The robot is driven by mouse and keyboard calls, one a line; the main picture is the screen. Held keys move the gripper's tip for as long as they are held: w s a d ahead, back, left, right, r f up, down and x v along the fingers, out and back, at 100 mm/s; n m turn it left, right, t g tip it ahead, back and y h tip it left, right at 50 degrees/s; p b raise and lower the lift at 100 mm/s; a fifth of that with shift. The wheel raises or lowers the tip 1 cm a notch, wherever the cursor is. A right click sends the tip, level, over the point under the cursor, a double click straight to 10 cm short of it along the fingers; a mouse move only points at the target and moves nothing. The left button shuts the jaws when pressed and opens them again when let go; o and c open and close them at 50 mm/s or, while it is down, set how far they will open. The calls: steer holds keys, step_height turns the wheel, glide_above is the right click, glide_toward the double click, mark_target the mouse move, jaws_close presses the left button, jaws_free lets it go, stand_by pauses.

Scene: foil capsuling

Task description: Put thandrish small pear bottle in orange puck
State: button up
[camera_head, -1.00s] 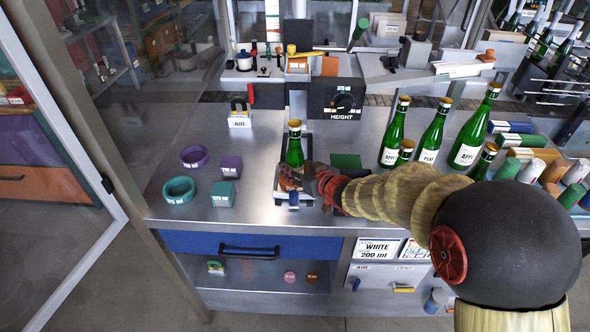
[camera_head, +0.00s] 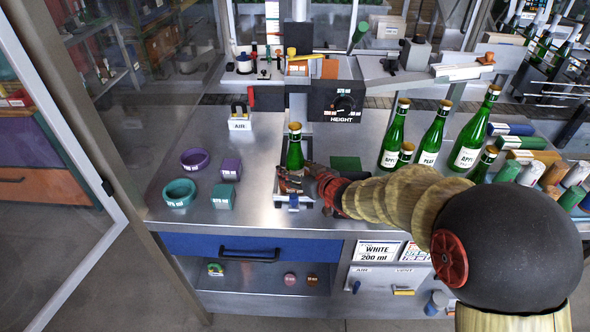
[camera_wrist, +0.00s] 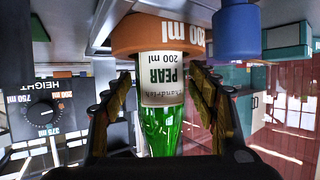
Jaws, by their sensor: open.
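The thandrish small pear bottle (camera_head: 295,155) is green with a gold cap and stands upright at the front middle of the bench. In the wrist view, which is upside down, its label (camera_wrist: 162,78) reads PEAR 200 ml. Its base is hidden inside the rim of the orange puck (camera_wrist: 150,35), marked 200 ml. The puck is mostly hidden by my gripper in the head view. My gripper (camera_wrist: 160,90) is open, with one finger on each side of the bottle. Gaps show between the fingers and the glass in the wrist view.
Teal (camera_head: 179,193) and purple (camera_head: 194,158) rings and small blocks lie to the left. Several green bottles (camera_head: 432,138) stand right, beyond my arm. A blue knob (camera_wrist: 237,30) sits close beside the puck. The HEIGHT dial unit (camera_head: 337,101) stands behind.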

steer(key=s+d+r+m+h+p, duration=0.2)
steer(key=s+d+r+h, duration=0.2)
steer(key=s+d+r, duration=0.45)
steer(key=s+d+r+m+h+p, duration=0.1)
steer(key=s+d+r+m+h, duration=0.3)
steer(key=s+d, duration=0.65)
steer(key=s+r+g, duration=0.1)
steer(key=s+g, duration=0.4)
steer(key=s, duration=1.4)
steer(key=shift+d+r+g+y, duration=0.2)
steer(key=shift+d+g+y, duration=0.05)
steer(key=shift+g+y, duration=0.15)
